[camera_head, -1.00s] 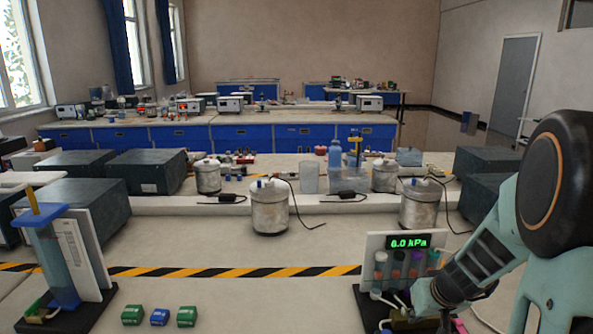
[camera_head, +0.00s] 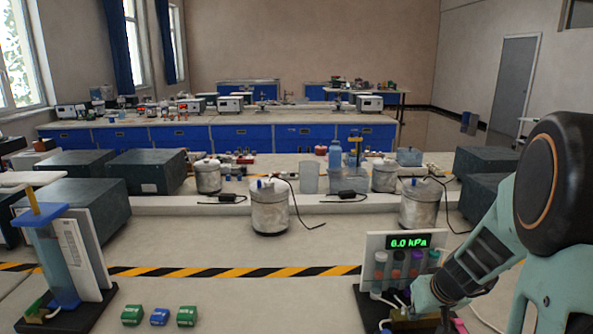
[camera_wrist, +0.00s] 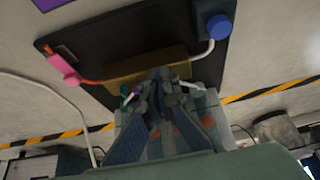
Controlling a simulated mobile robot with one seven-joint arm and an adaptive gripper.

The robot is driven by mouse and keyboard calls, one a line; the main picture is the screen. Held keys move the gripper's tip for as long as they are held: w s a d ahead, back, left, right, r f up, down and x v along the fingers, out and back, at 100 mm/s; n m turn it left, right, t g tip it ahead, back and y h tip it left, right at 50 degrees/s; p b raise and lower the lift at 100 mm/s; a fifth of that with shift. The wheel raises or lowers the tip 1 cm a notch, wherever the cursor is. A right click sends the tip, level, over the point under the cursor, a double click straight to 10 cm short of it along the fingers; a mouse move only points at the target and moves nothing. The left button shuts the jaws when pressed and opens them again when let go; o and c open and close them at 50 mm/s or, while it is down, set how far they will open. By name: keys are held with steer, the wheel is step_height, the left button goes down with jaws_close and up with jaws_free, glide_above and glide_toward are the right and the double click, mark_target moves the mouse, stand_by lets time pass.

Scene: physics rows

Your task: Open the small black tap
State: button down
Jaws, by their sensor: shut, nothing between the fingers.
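The small black tap cannot be made out apart from the dark parts around my gripper. In the wrist view, my gripper (camera_wrist: 163,76) is shut and empty, its tips together in front of a brass block (camera_wrist: 125,73) on a black base board (camera_wrist: 105,38). I cannot tell whether the tips touch the block. A blue knob (camera_wrist: 220,27) is on the right of the board and a pink fitting (camera_wrist: 63,70) on the left, with tubing to the block. In the head view, my wrist and gripper cover much of this rig, below a panel reading 6.0 kPa (camera_head: 408,241).
Several capped vials (camera_head: 379,275) stand against the panel, close to my gripper. Three small green and blue boxes (camera_head: 159,316) and a blue cylinder stand (camera_head: 57,265) are at the left. Metal canisters (camera_head: 269,207) stand behind the striped tape. The bench middle is clear.

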steer(key=shift+w+d, duration=0.1)
steer(key=shift+w, duration=0.1)
steer(key=shift+s+d+f+b, duration=0.1)
steer(key=shift+d+b, duration=0.3)
steer(key=shift+b, duration=1.15)
steer(key=shift+d+b, duration=0.25)
steer(key=shift+b, duration=1.2)
steer(key=shift+s+d, duration=0.1)
steer(key=shift+s, duration=0.15)
step_height(320, 180, up, 6)
steer(key=p, duration=0.3)
